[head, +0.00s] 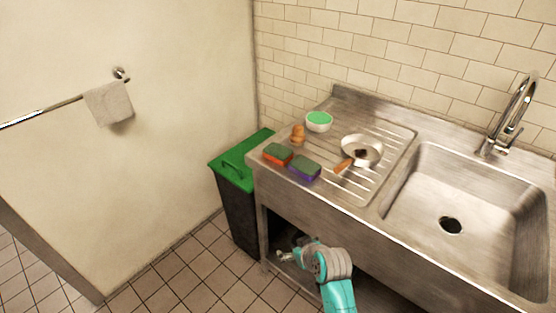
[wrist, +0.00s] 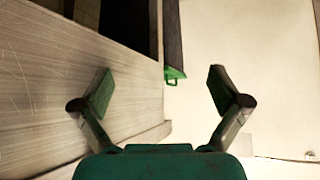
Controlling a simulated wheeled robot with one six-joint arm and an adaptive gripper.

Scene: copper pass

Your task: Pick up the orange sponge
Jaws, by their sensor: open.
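The orange sponge (head: 277,155), with a dark green top, lies on the left front of the ribbed steel drainboard (head: 376,180) in the head view. A purple sponge (head: 304,168) with a green top lies just to its right. My gripper (head: 283,256) is low in front of the sink unit, below the drainboard's level and apart from both sponges. In the wrist view my gripper (wrist: 161,90) is open, its two fingers spread with nothing between them. The orange sponge does not show in the wrist view.
Behind the sponges stand a small orange-brown object (head: 297,135) and a green-and-white bowl (head: 318,121). A pan (head: 362,151) with a wooden handle lies to their right. The sink basin (head: 470,205) is at the right. A black bin with a green lid (head: 238,163) stands left of the unit.

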